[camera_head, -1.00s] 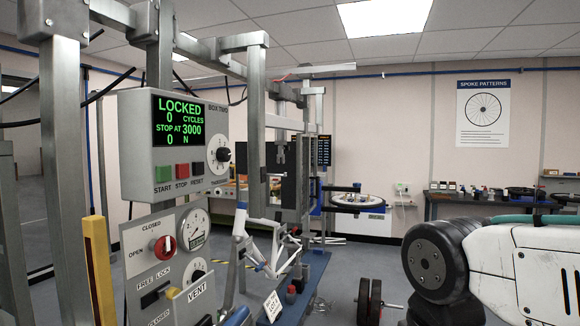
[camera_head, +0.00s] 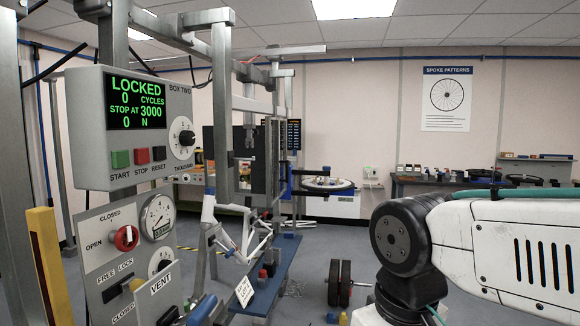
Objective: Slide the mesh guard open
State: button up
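A tall dark panel (camera_head: 272,162) stands upright inside the grey metal test frame (camera_head: 222,110), left of the picture's middle. It looks like the mesh guard, but its weave and any handle are too small to make out. Frame posts partly cover it, and I cannot tell whether it is open or closed. My white arm (camera_head: 505,250) with its black joint fills the lower right, well apart from the panel. My gripper is out of the picture.
A control box (camera_head: 135,160) reading "LOCKED" hangs at the left. Below it are a red knob (camera_head: 126,238) and a gauge (camera_head: 157,216). A yellow post (camera_head: 48,265) stands far left. Black weights (camera_head: 340,283) lie on the floor. A workbench (camera_head: 470,185) lines the back wall.

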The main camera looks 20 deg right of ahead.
aim_at(277, 182)
jog(key=z, duration=0.75)
jog(key=i, duration=1.2)
jog(key=z, duration=0.9)
jog(key=i, duration=1.65)
jog(key=u, duration=0.65)
jog(key=i, duration=1)
jog(key=u, duration=0.55)
